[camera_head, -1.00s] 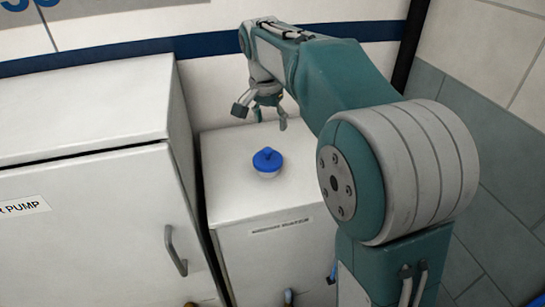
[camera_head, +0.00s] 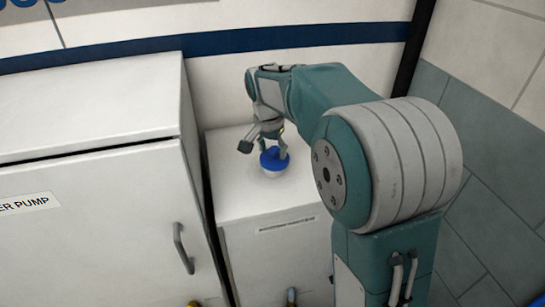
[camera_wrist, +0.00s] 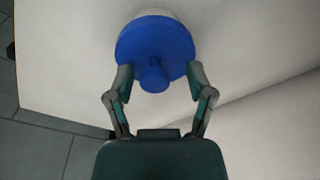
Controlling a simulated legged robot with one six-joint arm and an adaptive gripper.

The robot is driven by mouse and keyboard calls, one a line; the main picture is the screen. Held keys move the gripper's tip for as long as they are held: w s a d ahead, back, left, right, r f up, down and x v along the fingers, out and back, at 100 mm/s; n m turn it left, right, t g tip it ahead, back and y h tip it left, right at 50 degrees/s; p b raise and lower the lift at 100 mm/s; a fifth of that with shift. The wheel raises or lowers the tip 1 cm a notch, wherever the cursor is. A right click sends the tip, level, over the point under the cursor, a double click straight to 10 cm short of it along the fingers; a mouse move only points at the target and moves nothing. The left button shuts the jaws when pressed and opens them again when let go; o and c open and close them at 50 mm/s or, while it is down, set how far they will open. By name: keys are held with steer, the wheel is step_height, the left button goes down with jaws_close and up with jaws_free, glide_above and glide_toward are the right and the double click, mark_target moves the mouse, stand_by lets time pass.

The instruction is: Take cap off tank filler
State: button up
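The blue cap (camera_head: 271,160) sits on the white filler neck (camera_head: 268,173) on top of the white tank cabinet (camera_head: 240,199). My gripper (camera_head: 264,151) is just above the cap in the head view. In the wrist view my gripper (camera_wrist: 157,80) is open, with one finger on each side of the knob. The fingertips show gaps to the knob and overlap the disc's near edge. Whether they touch the disc I cannot tell.
A taller white cabinet labelled as a pump (camera_head: 90,190), with a grey handle (camera_head: 183,249), stands close on the left. A tiled wall (camera_head: 490,140) is on the right. The cabinet top around the filler is clear.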

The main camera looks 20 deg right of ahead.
steer(key=c, duration=0.4)
steer(key=shift+d, duration=0.3)
steer(key=shift+c, duration=1.1)
